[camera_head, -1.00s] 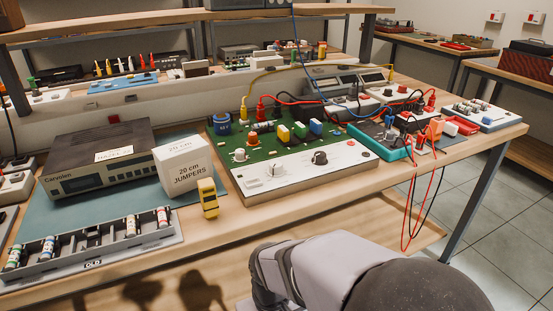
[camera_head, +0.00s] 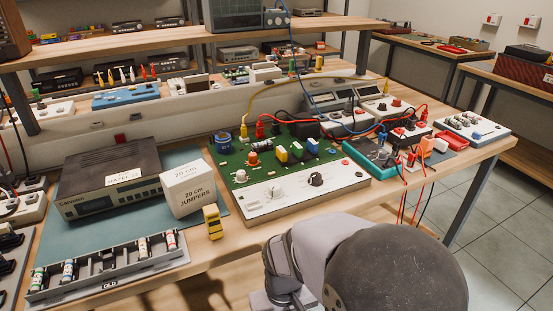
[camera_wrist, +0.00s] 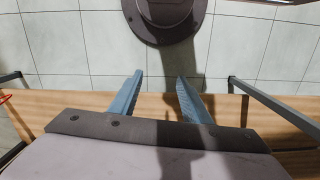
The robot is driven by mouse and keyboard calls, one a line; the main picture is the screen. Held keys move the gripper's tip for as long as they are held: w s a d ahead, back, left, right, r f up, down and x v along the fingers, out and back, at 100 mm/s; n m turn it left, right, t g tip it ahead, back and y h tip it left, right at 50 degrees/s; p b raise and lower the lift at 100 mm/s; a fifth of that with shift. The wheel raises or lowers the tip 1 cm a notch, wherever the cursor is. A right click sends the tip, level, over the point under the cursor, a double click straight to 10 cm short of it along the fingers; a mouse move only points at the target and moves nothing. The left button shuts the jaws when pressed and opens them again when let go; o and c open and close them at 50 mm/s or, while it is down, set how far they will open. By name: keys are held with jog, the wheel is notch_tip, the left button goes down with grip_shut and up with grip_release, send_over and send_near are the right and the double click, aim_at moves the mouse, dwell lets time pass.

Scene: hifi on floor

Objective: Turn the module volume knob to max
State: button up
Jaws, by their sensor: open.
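The module is a green circuit board with a white front panel (camera_head: 300,197) on the workbench, in the middle of the head view. A black knob (camera_head: 316,179) stands on the panel's right half and a white knob (camera_head: 275,191) on its left half. I cannot read which one is marked volume. My gripper (camera_wrist: 158,88) shows in the wrist view with two blue-grey fingers apart and nothing between them. It points down over the bench edge and the tiled floor. The fingers are not visible in the head view, where my arm is in front of the bench. The knobs are not in the wrist view.
A yellow block (camera_head: 213,222) and a white jumpers box (camera_head: 188,188) stand left of the module. A grey battery tray (camera_head: 105,265) lies at front left. A teal-edged unit (camera_head: 370,160) with red and black leads hanging over the edge is at the right.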

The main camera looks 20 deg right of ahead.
jog(key=w+d+r+m+g+y+p, duration=0.1)
jog(key=d+r+m+p, duration=0.15)
jog(key=r+p, duration=0.65)
jog(key=w+d+r+m+g+p, duration=0.1)
jog(key=d+r+p, duration=0.3)
jog(key=r+p, duration=0.45)
jog(key=w+d+r+n+p, duration=0.1)
jog(key=w+d+r+p, duration=0.1)
jog(key=w+p, duration=0.1)
jog(key=w+d+r+n+t+y+p, duration=0.1)
jog(key=w+d+p, duration=0.1)
jog(key=w+p, duration=0.2)
jog(key=w+d+r+n+t+p, duration=0.1)
jog(key=w+d+r+p, duration=0.1)
jog(key=w, duration=0.5)
jog(key=shift+w+d+r+y+p, duration=0.15)
jog(key=shift+d+r+y+p, duration=0.2)
jog(key=shift+p, duration=0.3)
jog(key=w+a+r+n+t+y, duration=0.1)
jog(key=w+r+n, duration=0.5)
jog(key=n, duration=1.1)
jog(key=shift+w+a+r+n+t+y, duration=0.15)
jog(key=shift+w+n+t+y, duration=0.1)
jog(key=shift+n+t+y, duration=0.1)
